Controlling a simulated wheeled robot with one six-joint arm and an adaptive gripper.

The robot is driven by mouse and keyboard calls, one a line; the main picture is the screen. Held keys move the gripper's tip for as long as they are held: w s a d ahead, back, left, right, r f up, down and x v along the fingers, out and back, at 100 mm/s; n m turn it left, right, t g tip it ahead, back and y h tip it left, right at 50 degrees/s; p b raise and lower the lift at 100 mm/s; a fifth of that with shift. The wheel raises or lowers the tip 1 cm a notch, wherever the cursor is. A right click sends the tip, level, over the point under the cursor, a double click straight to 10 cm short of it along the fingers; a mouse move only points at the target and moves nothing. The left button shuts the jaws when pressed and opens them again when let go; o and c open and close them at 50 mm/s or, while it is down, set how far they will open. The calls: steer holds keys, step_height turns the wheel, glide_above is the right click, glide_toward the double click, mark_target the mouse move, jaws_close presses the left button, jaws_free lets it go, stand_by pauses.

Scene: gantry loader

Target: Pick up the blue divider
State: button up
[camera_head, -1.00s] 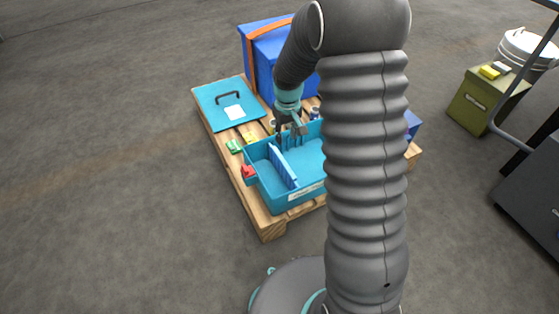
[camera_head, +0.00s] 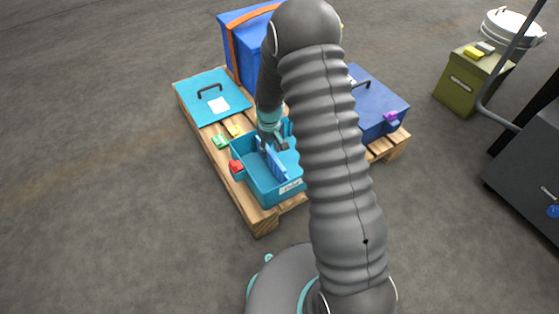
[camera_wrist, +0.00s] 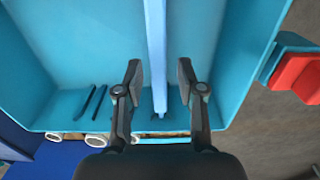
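The blue divider (camera_head: 275,162) stands upright in the teal open bin (camera_head: 264,194) on the pallet. In the wrist view the divider (camera_wrist: 155,50) is a narrow lighter-blue strip running up the middle of the bin. My gripper (camera_wrist: 159,85) is open, with one finger on each side of the divider's line. A gap shows between each finger and the divider, and I cannot tell how far down the fingers reach. In the head view my gripper (camera_head: 270,140) is over the bin's far end, partly hidden by my arm.
A red latch (camera_head: 236,166) sits on the bin's left side. A teal lid with a handle (camera_head: 213,97) lies behind on the wooden pallet (camera_head: 262,220). A strapped blue box (camera_head: 243,45) stands at the back, and a dark blue case (camera_head: 378,103) at the right.

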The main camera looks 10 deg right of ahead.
mark_target(272, 163)
steer(key=shift+s+d+f, duration=0.1)
steer(key=shift+f, duration=1.2)
steer(key=shift+d+f, duration=0.1)
steer(key=shift+f, duration=1.2)
jaws_close()
